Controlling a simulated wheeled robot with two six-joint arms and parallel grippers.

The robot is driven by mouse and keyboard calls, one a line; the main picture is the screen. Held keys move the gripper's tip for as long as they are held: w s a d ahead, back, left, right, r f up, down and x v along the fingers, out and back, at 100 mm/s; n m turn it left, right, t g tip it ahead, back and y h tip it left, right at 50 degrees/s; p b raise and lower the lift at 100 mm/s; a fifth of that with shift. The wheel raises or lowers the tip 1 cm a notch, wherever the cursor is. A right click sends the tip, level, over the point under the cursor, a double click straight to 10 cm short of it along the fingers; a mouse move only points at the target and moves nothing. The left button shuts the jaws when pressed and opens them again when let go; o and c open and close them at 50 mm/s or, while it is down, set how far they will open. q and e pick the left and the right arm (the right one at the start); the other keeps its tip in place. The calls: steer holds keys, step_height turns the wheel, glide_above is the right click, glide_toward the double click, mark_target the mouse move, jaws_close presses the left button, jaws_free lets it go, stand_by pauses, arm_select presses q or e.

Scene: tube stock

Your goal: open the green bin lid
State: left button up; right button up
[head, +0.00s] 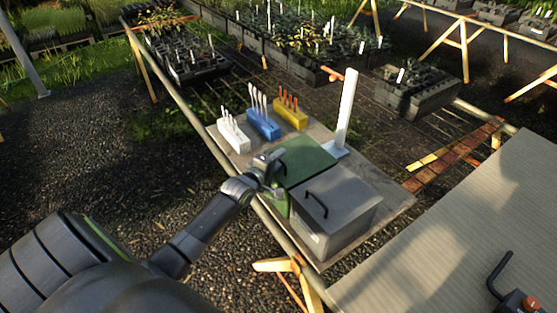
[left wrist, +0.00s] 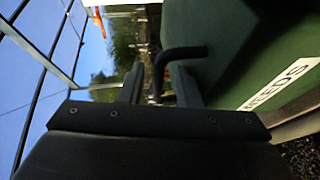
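The green bin (head: 281,205) stands on a board, with its green lid (head: 310,163) lying shut on top. The lid's black handle (left wrist: 183,53) shows in the left wrist view, bent and standing off the green surface. A white label reading "WEEDS" (left wrist: 287,82) is on the bin there. My left gripper (head: 277,171) is at the near left edge of the lid. In the left wrist view its two fingers (left wrist: 158,84) are apart, with part of the handle in the gap between them. I cannot tell whether either finger touches the handle. My right gripper is out of view.
A grey bin (head: 345,217) with a black handle stands right beside the green one. A white upright post (head: 346,110) rises behind. White (head: 233,145), blue (head: 263,131) and yellow (head: 290,119) tag holders stand at the back left. A ribbed bench top (head: 470,230) is at right.

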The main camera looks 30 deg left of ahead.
arm_select(q)
steer(key=shift+w, duration=0.25)
jaws_close()
stand_by(0.3)
